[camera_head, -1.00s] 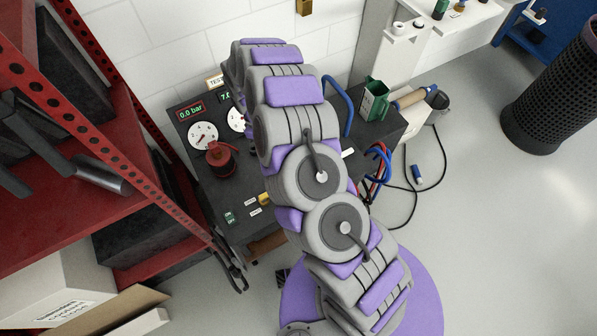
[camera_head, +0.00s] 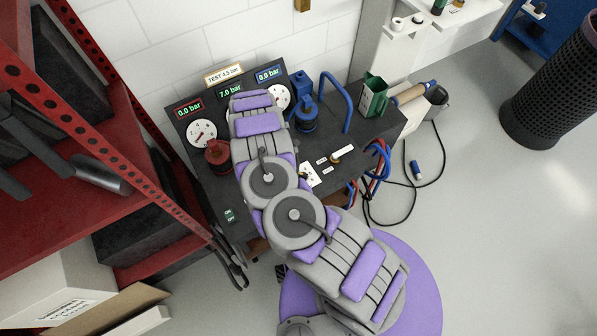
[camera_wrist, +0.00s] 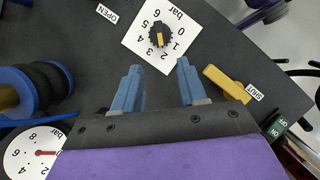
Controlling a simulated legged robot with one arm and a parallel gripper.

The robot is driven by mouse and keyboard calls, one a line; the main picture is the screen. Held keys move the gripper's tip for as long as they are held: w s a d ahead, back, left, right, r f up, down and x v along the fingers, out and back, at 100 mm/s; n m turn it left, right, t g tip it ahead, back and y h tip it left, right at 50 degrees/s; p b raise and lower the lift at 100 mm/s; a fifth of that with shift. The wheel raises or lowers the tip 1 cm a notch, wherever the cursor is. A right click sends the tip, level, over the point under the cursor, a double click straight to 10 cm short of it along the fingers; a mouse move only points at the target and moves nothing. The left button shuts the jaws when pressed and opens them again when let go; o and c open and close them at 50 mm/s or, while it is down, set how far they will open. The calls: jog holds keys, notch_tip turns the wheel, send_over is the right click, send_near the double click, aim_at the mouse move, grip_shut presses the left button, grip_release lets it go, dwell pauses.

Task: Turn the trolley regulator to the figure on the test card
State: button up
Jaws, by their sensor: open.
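The regulator knob (camera_wrist: 160,40) is black with a yellow pointer, on a white dial plate (camera_wrist: 137,52) marked 0 to 6 bar. Its pointer is toward the side of the 2, though the small size makes the exact figure unsure. In the head view my arm hides most of it. The test card (camera_head: 224,75) reads TEST 4.5 bar and stands atop the trolley panel. My gripper (camera_wrist: 159,66) is open and empty, its blue-grey fingers apart, with the knob just beyond and between the tips in the wrist view. My arm hides the gripper in the head view.
A yellow lever (camera_wrist: 226,83) lies by the SHUT label, right of my fingers. A blue fitting (camera_wrist: 30,92) is at left. The trolley panel shows red 0.0, green 7.0 and blue 0.0 bar. A red fitting (camera_head: 217,152) and green box (camera_head: 374,96) stand on the trolley.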

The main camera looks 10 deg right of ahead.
aim_at(303, 176)
jog(key=b+x, duration=0.1)
jog(key=x, duration=1)
jog(key=shift+b, duration=0.4)
jog(key=shift+r, duration=0.1)
jog(key=shift+c, duration=0.3)
grip_shut()
